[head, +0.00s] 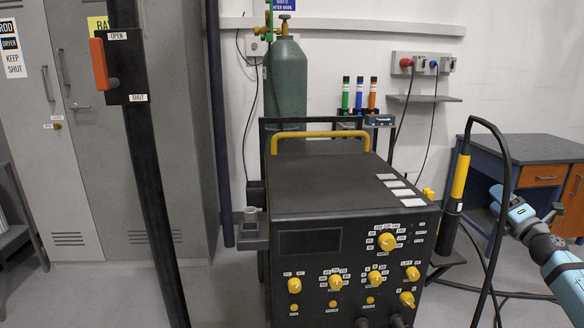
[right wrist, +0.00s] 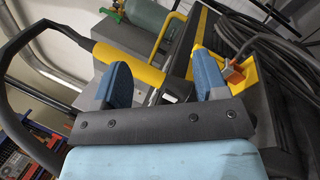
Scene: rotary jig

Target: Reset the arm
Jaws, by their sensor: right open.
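My right gripper (head: 497,200) is at the right of the head view, with its arm coming in from the lower right. In the right wrist view its two blue fingers (right wrist: 163,80) stand apart with nothing held between them. The welding torch with a yellow handle (head: 461,176) stands upright at the right side of the black welding machine (head: 345,188), left of the gripper and apart from it in the head view. The torch handle also shows beyond the fingers in the right wrist view (right wrist: 130,63). My left gripper is not in view.
A black post with a red lever (head: 99,63) marked OPEN and SHUT stands at the left before grey lockers (head: 75,150). A green gas cylinder (head: 286,82) is behind the machine. A desk (head: 540,150) stands at the right. Black cables (head: 510,293) lie on the floor.

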